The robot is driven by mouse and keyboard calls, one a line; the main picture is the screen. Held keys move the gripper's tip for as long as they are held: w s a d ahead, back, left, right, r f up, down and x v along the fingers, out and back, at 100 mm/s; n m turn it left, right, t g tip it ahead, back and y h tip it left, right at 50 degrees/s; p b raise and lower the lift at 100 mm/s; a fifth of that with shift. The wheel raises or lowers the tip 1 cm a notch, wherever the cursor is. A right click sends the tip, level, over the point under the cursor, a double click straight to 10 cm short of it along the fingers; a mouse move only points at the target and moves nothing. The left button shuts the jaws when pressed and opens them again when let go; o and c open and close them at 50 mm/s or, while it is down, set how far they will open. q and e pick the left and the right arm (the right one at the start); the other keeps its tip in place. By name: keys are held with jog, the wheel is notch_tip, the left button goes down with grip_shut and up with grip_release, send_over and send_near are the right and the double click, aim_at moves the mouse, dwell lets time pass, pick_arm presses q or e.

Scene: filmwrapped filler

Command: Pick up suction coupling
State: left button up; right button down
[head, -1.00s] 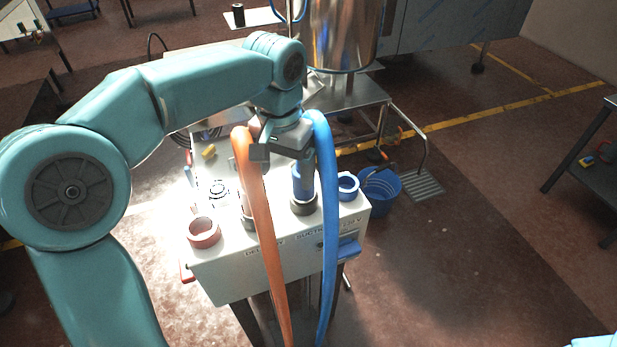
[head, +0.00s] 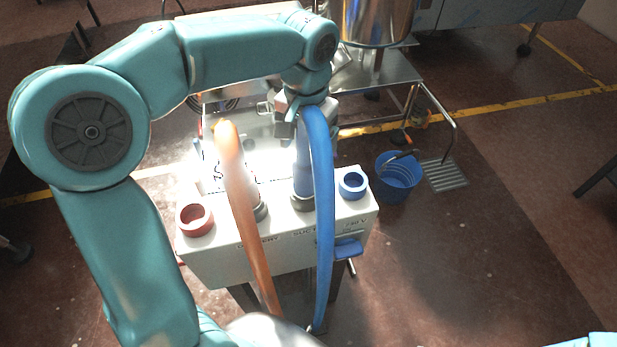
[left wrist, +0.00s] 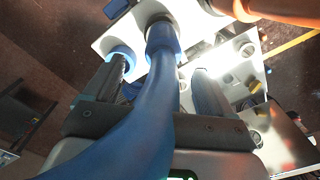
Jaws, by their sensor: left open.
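The suction coupling (head: 303,172) is a blue sleeve standing upright in a grey collar on the white box, above the partly hidden "SUCTION" lettering. A blue hose (head: 322,200) arches from its top down over the box's front. My left gripper (head: 291,118) is at the top of the coupling, by the hose bend. In the left wrist view, its open fingers (left wrist: 160,72) lie on either side of the blue hose, and the coupling (left wrist: 161,38) shows beyond them. The fingers look apart from the hose; contact is hard to judge. My right gripper is not visible.
An orange hose (head: 243,200) arches just left of the blue one. A red ring cup (head: 195,219) and a blue ring cup (head: 353,184) sit on the box top. A blue bucket (head: 397,178) stands on the floor at right, with open floor in front.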

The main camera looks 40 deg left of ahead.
aim_at(305, 162)
pick_arm(q)
jog(key=f, duration=0.4)
jog(key=shift+s+a+f, duration=0.15)
jog(key=shift+a+f, duration=0.05)
jog(key=shift+f, duration=0.15)
jog(key=shift+d+f, duration=0.15)
jog(key=shift+f, duration=0.4)
jog(key=f, duration=0.4)
jog(key=shift+a, duration=0.25)
jog(key=shift+d+f, duration=0.1)
jog(key=shift+f, duration=0.2)
jog(key=shift+r, duration=0.1)
jog(key=shift+c, duration=0.9)
jog(key=c, duration=1.3)
